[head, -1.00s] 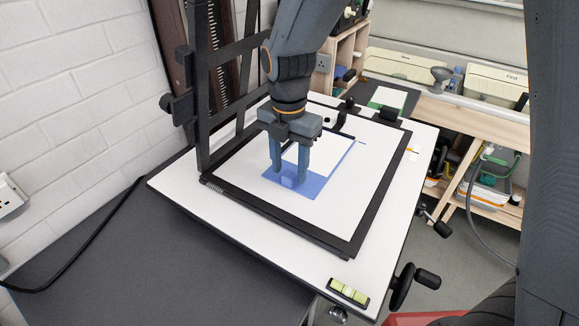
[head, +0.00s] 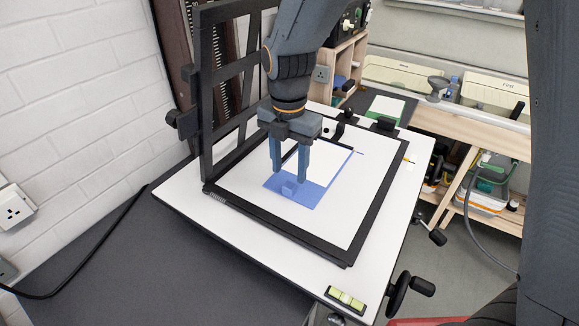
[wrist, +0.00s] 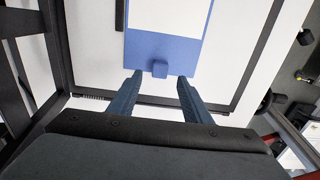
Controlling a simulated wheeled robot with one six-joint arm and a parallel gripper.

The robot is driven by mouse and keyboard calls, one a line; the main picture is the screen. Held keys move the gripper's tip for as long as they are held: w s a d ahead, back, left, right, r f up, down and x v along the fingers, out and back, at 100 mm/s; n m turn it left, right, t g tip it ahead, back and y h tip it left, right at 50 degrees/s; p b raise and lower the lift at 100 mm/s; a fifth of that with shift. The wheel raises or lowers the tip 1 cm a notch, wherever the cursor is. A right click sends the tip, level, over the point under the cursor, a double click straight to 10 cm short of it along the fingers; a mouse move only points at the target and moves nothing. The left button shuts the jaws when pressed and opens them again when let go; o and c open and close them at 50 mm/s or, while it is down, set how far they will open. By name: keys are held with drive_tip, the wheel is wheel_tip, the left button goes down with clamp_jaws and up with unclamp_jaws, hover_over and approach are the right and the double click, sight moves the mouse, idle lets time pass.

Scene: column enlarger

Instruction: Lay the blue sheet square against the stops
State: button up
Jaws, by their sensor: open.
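The blue sheet (head: 315,192) lies flat on the white board inside a black frame (head: 300,238). It has a large white middle, a blue border and a small raised blue tab (wrist: 160,68) at its near end. My gripper (head: 289,174) is open and empty, just above the tab, one finger to each side. In the wrist view my fingertips (wrist: 160,77) stand apart from the tab. The sheet's far end is cut off there.
A black upright frame (head: 205,100) stands at the board's left. A spirit level (head: 347,299) lies at the near right corner, close to a black hand crank (head: 410,287). Small black blocks (head: 385,123) stand at the far edge. The board right of the sheet is clear.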

drive_tip(key=shift+r+p, duration=0.3)
drive_tip(key=shift+r, duration=1.05)
wheel_tip(320, 180, up, 8)
drive_tip(key=b, duration=0.2)
drive_tip(key=shift+b, duration=0.4)
drive_tip(key=shift+d+f, duration=0.1)
